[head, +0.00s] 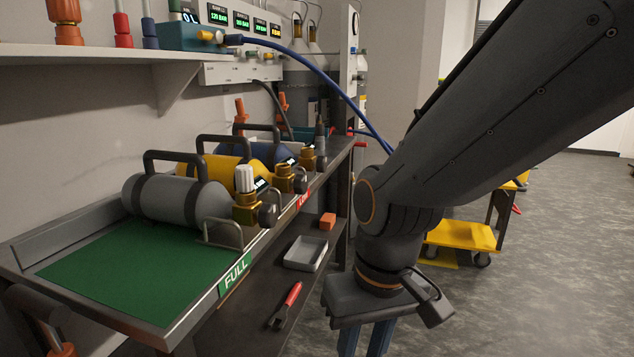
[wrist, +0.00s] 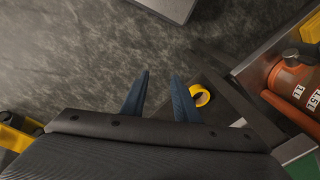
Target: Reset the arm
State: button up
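My gripper (head: 366,342) hangs pointing down at the bottom of the head view, to the right of the bench; its fingertips are cut off by the picture edge. In the wrist view the two blue fingers of my gripper (wrist: 160,82) stand apart with nothing between them, above the grey floor. The gripper is open and empty. My arm comes in from the upper right and hides part of the room behind it.
Grey (head: 178,198), yellow (head: 215,168) and blue cylinders lie on the bench tray (head: 110,317). A red-handled tool (head: 286,303) and grey dish (head: 306,254) sit on the lower shelf. A yellow cart (head: 462,235) stands right. The wrist view shows a yellow ring (wrist: 199,95) and orange bottle (wrist: 296,82).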

jog(key=s+d+r+m+h+p, duration=0.1)
jog(key=s+d+r+m+p, duration=0.1)
jog(key=d+r+p, duration=1.1)
notch_tip(320, 180, up, 2)
jog(key=m+p, duration=0.1)
jog(key=p, duration=0.5)
jog(key=shift+r+p, duration=0.25)
jog(key=shift+p, duration=0.05)
